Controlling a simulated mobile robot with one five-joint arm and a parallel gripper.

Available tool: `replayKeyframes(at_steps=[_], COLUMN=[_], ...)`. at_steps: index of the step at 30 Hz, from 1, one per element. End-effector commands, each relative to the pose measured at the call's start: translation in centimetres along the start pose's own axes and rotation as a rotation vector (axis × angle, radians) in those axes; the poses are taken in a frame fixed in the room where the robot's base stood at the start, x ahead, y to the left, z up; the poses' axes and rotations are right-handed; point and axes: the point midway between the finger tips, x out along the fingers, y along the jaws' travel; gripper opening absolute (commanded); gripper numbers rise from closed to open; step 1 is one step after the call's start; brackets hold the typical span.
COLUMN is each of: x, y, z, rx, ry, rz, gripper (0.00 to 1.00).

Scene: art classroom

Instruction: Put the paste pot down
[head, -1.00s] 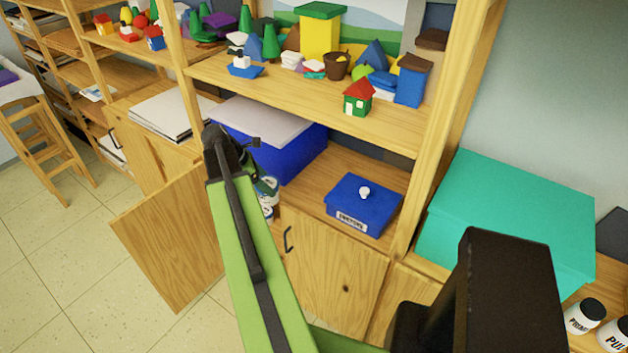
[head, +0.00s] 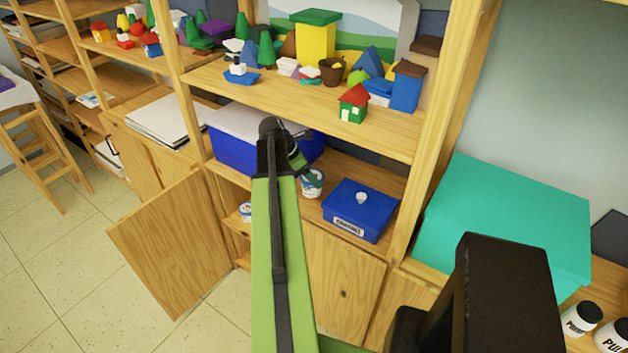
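A small white and blue paste pot (head: 312,183) is at the open shelf, between a blue bin and a blue lidded box. My gripper (head: 303,168) is at the top of this pot and appears shut on it. The fingers are small and partly hidden by my own wrist. The pot looks upright; I cannot tell whether its base touches the shelf board (head: 330,160). A second white and blue pot (head: 246,211) stands inside the open cupboard below, partly hidden by my arm.
The blue bin (head: 232,150) with a pale lid is left of the pot, and the blue lidded box (head: 359,210) is right of it. An upper shelf (head: 310,108) with toys overhangs. The cupboard door (head: 172,245) hangs open. A teal box (head: 510,215) stands at right.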

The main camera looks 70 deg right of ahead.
Motion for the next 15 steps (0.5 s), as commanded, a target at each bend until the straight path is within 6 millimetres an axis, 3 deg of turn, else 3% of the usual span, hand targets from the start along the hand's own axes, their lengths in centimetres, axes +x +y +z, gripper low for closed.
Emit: replayKeyframes(at_steps=[7,12,15], x=[0.7,3.9,3.9], y=[0.1,0.0,0.0], z=[1.3,-0.8,-0.8], rx=[0.001,-0.001,-0.001], ry=[-0.001,0.000,0.000], rz=[0.000,0.001,0.001], gripper=[0.18,0.18,0.18])
